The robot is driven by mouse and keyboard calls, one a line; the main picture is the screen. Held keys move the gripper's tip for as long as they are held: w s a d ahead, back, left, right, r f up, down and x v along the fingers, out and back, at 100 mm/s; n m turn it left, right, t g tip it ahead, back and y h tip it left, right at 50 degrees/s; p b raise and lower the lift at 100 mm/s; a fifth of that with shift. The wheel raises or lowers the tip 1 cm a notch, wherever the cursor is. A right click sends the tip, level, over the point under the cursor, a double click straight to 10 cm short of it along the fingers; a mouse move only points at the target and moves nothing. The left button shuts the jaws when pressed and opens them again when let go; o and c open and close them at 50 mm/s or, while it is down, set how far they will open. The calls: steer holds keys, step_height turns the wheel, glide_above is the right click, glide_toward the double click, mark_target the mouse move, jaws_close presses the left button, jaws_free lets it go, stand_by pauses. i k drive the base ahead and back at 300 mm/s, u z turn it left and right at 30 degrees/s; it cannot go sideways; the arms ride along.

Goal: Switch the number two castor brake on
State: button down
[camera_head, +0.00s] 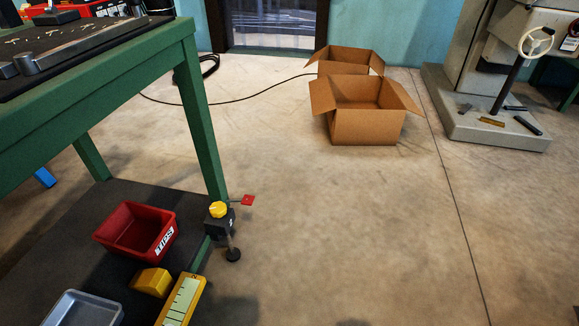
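One castor assembly shows in the head view, low on the near leg of the green bench (205,130). It has a dark block (219,225) with a small white mark too small to read, so I cannot tell whether it is number two. A yellow knob (218,210) sits on top of the block. A small red plate (248,200) sticks out to the right on a thin rod. A black wheel (233,255) is below, at floor level. I cannot tell whether the brake is on or off. My gripper is not in view.
A red bin (137,230) marked TIPS, a yellow block (152,282), a yellow case (182,301) and a grey tray (85,308) are on the dark lower shelf (95,203). Cardboard boxes (366,127) and a cable (255,96) lie beyond. The floor right of the castor is clear.

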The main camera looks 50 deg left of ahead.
mark_target(247, 200)
steer(key=i, duration=0.85)
steer(key=u, duration=2.45)
steer(key=i, duration=0.5)
steer(key=z, duration=0.1)
